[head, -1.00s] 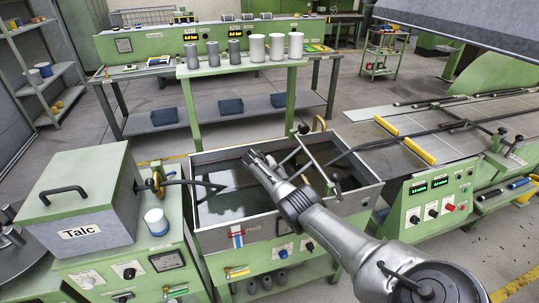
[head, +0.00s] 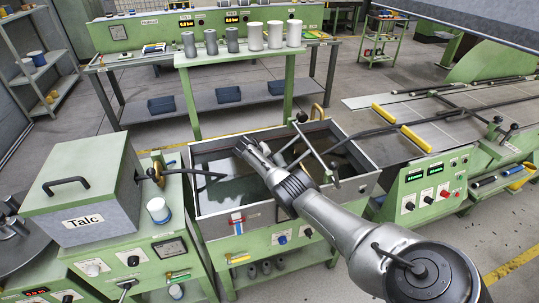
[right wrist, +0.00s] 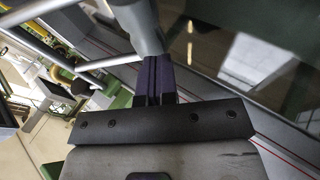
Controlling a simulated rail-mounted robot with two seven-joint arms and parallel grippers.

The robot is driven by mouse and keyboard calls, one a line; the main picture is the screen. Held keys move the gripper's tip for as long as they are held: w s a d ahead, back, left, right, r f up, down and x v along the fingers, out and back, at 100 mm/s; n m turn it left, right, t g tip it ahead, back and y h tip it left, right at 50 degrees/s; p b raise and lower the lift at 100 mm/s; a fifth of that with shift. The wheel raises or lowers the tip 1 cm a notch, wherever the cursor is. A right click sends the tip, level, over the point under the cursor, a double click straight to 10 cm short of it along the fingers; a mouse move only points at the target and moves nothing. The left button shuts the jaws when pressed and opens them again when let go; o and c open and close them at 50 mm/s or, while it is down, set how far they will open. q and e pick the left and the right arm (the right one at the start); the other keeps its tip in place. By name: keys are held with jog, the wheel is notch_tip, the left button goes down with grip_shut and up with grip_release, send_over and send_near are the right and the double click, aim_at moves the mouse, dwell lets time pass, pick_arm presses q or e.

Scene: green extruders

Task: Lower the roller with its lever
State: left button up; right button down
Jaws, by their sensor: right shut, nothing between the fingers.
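A pale lever bar (head: 316,147) with black knobs (head: 302,117) slants across the right part of the open tank (head: 215,206). A grey rounded part (head: 317,171), perhaps the roller, shows beside it, mostly behind my arm. My right gripper (head: 243,148) is shut and empty over the tank, left of the lever. In the right wrist view my shut dark fingers (right wrist: 153,82) point at a grey rounded bar (right wrist: 139,25) close by their tips; I cannot tell whether they touch it. A pale rod (right wrist: 108,62) runs left from there. My left gripper is out of view.
The extruder bed (head: 450,135) and a control panel (head: 432,190) lie right. Grey and white cylinders (head: 255,36) stand on a table behind.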

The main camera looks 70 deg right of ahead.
pick_arm(q)
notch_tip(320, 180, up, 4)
jog(key=p, duration=0.3)
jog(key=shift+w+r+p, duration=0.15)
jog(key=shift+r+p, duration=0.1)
jog(key=shift+p, duration=0.05)
pick_arm(e)
jog(key=w+v, duration=0.1)
jog(key=v, duration=1)
jog(key=shift+a+f, duration=0.15)
jog(key=shift+f, duration=0.1)
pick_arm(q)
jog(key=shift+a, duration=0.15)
pick_arm(e)
jog(key=shift+n, duration=0.3)
